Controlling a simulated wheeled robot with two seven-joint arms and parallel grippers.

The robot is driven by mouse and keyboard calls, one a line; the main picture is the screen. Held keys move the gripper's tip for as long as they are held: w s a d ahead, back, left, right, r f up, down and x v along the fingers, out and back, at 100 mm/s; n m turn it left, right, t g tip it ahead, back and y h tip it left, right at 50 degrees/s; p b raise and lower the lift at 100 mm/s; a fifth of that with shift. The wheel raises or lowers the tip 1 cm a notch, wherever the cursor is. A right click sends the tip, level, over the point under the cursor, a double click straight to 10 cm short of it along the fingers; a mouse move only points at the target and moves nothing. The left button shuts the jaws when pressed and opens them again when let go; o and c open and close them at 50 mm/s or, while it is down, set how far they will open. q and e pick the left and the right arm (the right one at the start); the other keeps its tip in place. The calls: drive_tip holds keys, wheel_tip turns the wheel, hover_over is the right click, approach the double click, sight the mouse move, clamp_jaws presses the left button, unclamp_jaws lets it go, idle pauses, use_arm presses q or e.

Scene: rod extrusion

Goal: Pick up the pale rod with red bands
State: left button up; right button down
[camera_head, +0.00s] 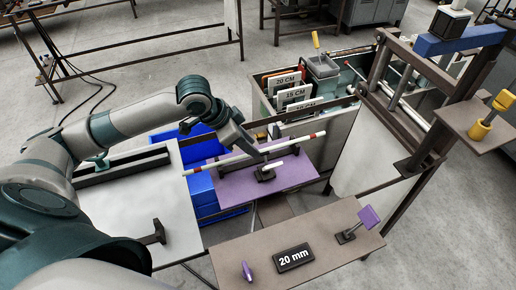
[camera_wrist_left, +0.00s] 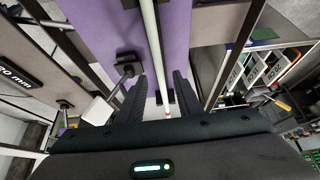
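The pale rod (camera_head: 290,145) with red bands near its ends lies slantwise over the purple board (camera_head: 290,190) in the head view. In the left wrist view the rod (camera_wrist_left: 150,35) runs down from the top edge to between my fingers, with a red band at its lower end. My left gripper (camera_head: 258,153) is over the middle of the rod in the head view. In the wrist view my left gripper (camera_wrist_left: 160,90) is open, with a finger on each side of the rod and gaps visible. Whether the rod touches anything below is unclear. My right gripper is not in view.
A small dark stand (camera_head: 266,174) is on the purple board. Blue bins (camera_head: 199,185) are beside it. A bin (camera_head: 345,75) with length signs stands behind, and a metal frame (camera_head: 410,110) at right. The front shelf carries a "20 mm" sign (camera_head: 293,258) and a purple paddle (camera_head: 369,217).

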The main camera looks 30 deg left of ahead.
use_arm(q)
drive_tip(key=shift+x, duration=0.95)
clamp_jaws()
